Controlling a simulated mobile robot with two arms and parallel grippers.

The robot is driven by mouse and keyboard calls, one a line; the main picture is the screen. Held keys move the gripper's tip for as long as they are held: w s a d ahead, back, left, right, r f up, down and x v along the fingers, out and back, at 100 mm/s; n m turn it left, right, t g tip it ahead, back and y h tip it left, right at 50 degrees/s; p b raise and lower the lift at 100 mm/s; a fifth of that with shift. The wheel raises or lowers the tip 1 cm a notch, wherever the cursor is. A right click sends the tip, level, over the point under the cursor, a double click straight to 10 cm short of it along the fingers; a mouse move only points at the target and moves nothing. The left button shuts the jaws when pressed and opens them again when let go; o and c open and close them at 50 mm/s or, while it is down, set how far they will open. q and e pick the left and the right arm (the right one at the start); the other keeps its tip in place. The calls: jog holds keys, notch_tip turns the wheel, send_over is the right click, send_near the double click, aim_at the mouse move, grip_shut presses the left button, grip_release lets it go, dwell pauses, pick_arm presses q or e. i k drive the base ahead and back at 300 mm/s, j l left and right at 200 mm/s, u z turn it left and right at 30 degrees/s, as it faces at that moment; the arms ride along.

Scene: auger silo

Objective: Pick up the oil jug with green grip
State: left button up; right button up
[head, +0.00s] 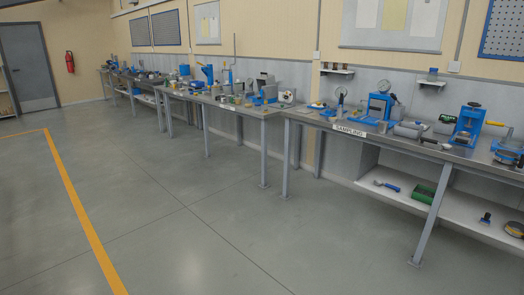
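I cannot make out the oil jug with green grip for certain. A small item with a green part (447,119) sits at the back of the bench marked SAMPLING, left of a blue press; it is too small to identify. Neither of my grippers is in view.
The SAMPLING bench (349,131) at right holds blue presses (379,106) and grey cylinders. More cluttered benches (222,103) run along the wall to a grey door (28,66). The floor in front is clear.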

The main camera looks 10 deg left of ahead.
aim_at(237, 97)
jog(key=i+u, duration=0.4)
jog(key=i, duration=4.85)
